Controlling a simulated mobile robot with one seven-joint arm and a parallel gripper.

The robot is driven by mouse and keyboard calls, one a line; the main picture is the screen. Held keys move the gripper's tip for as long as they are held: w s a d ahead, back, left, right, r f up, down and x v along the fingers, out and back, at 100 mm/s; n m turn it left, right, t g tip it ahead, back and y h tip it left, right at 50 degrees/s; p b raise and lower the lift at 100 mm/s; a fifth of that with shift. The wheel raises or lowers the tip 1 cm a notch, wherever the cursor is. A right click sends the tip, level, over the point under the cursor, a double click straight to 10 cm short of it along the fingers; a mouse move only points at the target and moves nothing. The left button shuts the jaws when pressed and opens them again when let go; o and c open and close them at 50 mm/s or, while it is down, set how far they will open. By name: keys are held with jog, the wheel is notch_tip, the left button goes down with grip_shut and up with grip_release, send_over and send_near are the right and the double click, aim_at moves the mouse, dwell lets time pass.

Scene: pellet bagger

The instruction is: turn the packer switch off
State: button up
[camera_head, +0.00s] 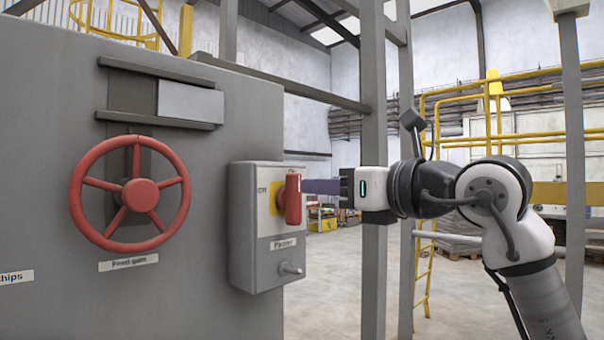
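The packer switch (261,227) is a grey box on the side of a grey machine cabinet. It has a red handle (293,199) over a yellow plate (276,197), and a label below that seems to read "Packer". The red handle stands roughly upright. My gripper (308,186) comes in from the right, with its purple-grey fingers pointing left at the handle. The fingertips are at or very near the handle's right side. I see the fingers edge-on, so I cannot tell whether they touch or grip it.
A red handwheel (139,194) stands out from the cabinet (60,255) left of the switch. A small metal knob (290,268) sticks out low on the switch box. A grey post (374,250) rises behind my gripper. Yellow railings (425,270) stand at right. Floor between looks open.

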aim_at(292, 199)
jog(key=p+x, duration=0.1)
jog(key=x, duration=0.4)
jog(key=shift+w+a+p, duration=0.25)
jog(key=shift+w+p, duration=0.05)
grip_shut()
